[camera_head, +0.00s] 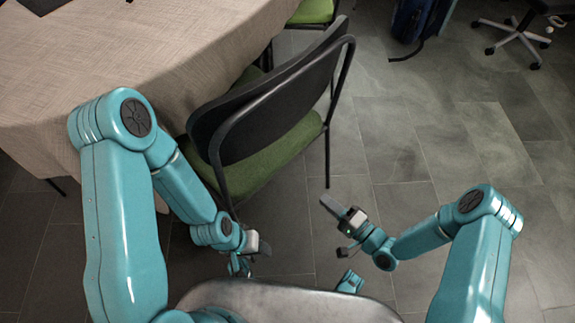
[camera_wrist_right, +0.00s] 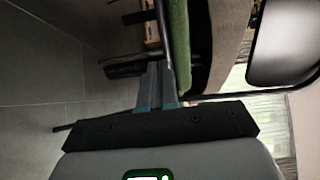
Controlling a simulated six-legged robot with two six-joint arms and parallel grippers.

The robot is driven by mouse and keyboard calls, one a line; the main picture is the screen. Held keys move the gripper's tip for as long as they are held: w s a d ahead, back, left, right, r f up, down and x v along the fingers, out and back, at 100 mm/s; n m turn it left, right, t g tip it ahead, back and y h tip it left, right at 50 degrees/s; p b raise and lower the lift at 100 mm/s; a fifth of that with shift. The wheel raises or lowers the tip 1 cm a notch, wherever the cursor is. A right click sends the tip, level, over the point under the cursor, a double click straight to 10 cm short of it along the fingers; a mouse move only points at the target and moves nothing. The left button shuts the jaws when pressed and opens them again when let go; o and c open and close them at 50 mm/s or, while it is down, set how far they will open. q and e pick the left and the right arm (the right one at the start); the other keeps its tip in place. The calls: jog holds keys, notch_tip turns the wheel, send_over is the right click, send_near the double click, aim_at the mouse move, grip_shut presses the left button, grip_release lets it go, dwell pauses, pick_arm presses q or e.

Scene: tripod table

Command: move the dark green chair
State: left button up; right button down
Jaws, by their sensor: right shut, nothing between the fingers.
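The dark green chair (camera_head: 262,160) stands upright on the tiled floor, its black back toward me and its seat beside the table. My left gripper (camera_head: 255,243) is low by the chair's near leg; its fingers do not show clearly, and I cannot tell whether it touches. My right gripper (camera_head: 329,204) is to the right of the chair, shut and empty, apart from the chair legs in the head view. The right wrist view shows its closed fingers (camera_wrist_right: 155,85) in front of the chair's green seat edge (camera_wrist_right: 180,45) and a dark leg.
A table with a beige cloth (camera_head: 130,50) fills the upper left, partly over the chair's seat. Another green chair (camera_head: 315,11) stands behind it. A blue bag (camera_head: 412,18) and a wheeled chair base (camera_head: 505,38) are at the upper right. Floor on the right is clear.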

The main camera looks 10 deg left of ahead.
send_near(285, 167)
jog(key=a, duration=0.2)
jog(key=x, duration=0.1)
jog(key=b+x, duration=0.1)
jog(key=x, duration=0.1)
jog(key=w+b+x, duration=0.1)
jog(key=x, duration=0.1)
jog(key=shift+d+f, duration=0.1)
jog(key=shift+d, duration=0.2)
jog(key=shift+a, duration=0.15)
